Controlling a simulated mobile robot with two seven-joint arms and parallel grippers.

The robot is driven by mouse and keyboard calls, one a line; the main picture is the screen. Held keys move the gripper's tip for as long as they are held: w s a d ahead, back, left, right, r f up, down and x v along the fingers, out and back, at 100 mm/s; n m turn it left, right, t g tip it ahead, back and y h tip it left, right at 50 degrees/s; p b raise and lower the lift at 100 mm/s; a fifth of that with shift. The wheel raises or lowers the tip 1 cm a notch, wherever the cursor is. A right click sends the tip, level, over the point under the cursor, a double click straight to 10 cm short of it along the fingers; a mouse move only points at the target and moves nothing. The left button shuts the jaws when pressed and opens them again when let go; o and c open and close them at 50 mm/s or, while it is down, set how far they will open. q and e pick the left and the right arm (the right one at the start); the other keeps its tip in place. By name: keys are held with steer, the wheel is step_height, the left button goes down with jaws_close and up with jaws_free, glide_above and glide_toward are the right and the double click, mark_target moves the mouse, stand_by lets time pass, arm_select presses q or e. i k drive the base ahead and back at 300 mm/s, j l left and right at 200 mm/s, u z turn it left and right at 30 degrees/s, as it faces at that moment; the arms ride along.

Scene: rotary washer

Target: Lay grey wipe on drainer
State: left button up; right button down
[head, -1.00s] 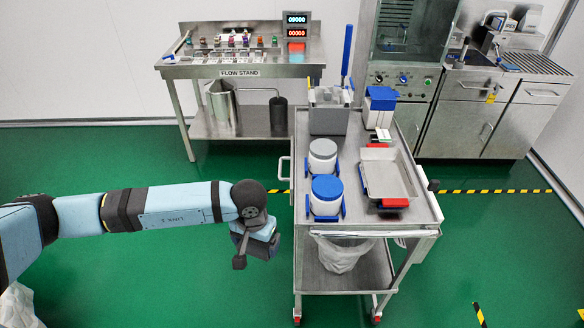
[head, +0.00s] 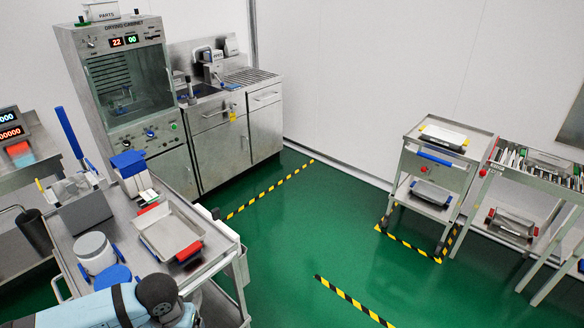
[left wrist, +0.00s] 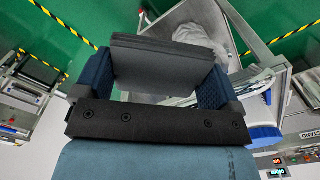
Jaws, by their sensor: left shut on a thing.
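The grey wipe (left wrist: 165,65) is a dark grey, flat folded piece in the left wrist view. It sits between the two blue fingers of my left gripper (left wrist: 158,78), which is shut on it. In the head view, my left arm comes in at the bottom left and its wrist lies over the near end of the steel cart; the fingers and wipe cannot be made out there. The drainer (head: 250,76) is the ribbed steel surface right of the sink on the back counter, well away from the gripper. It looks bare. My right gripper is not in view.
The steel cart (head: 212,252) carries a tray (head: 165,236), a white tub (head: 95,252), a blue lid (head: 112,277) and a grey box (head: 85,212). A drying cabinet (head: 125,85) stands left of the sink. Green floor is open right of the cart, with striped tape.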

mark_target(239, 82)
steer(key=i+l+z, duration=0.15)
steer(key=z, duration=0.2)
steer(key=i+l+z, duration=0.1)
steer(key=z, duration=0.3)
steer(key=i+z, duration=0.35)
steer(key=i+l, duration=0.15)
steer(key=i, duration=1.15)
steer(key=i+j+u, duration=0.1)
steer(key=i+u, duration=1)
steer(key=i+j+u, duration=0.1)
steer(key=i+u, duration=0.9)
steer(key=i+z, duration=0.15)
steer(key=i, duration=0.5)
steer(key=i+j+z, duration=0.15)
steer(key=i, duration=0.5)
steer(key=i+z, duration=0.35)
steer(key=i, duration=1)
